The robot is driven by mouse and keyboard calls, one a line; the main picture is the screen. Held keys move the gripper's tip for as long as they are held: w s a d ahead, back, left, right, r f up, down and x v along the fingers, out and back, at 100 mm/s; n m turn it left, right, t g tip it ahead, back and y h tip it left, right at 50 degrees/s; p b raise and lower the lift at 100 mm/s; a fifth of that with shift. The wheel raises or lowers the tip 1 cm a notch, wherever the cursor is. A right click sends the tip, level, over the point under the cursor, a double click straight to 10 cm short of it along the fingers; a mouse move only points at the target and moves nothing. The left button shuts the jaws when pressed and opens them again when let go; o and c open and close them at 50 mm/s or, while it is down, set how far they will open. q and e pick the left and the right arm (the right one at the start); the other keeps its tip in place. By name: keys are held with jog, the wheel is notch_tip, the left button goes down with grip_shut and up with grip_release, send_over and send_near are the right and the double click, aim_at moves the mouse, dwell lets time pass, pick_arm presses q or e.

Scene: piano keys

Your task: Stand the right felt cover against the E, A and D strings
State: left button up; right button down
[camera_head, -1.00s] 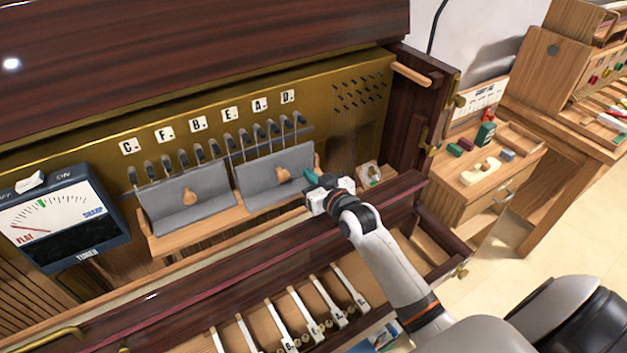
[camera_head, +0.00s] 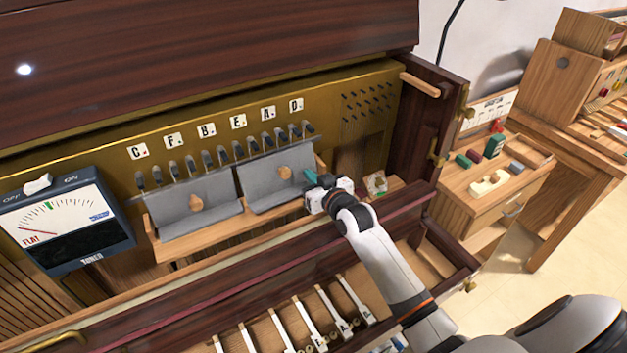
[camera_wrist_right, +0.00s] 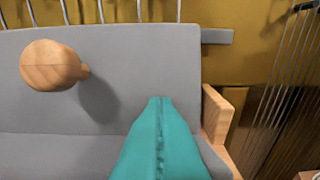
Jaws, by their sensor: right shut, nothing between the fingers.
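The right felt cover (camera_head: 262,196) is a grey folded piece with a round wooden knob (camera_head: 283,172). It sits on the wooden ledge below the E, A and D tiles, its upper panel raised close to the strings; contact with them is unclear. My right gripper (camera_head: 311,177) is shut and empty at the cover's right end. In the right wrist view its teal fingertips (camera_wrist_right: 160,101) overlap the upper panel (camera_wrist_right: 130,70), right of the knob (camera_wrist_right: 52,65); touching cannot be told. My left gripper is out of view.
A similar left felt cover (camera_head: 176,219) sits alongside on the ledge (camera_head: 205,239). A tuner (camera_head: 66,232) stands at the left. Loose keys (camera_head: 305,320) lie in front. The dark side post (camera_head: 430,125) and a small table (camera_head: 480,188) are at the right.

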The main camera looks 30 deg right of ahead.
jog(key=shift+w, duration=0.35)
dwell(0.4)
jog(key=shift+s+r+p, duration=0.2)
jog(key=shift+s+p, duration=0.2)
jog(key=shift+p, duration=0.05)
jog(key=s+r+p, duration=0.1)
jog(key=s+p, duration=0.3)
jog(key=s, duration=0.3)
jog(key=shift+s+d+p, duration=0.15)
jog(key=shift+p, duration=0.25)
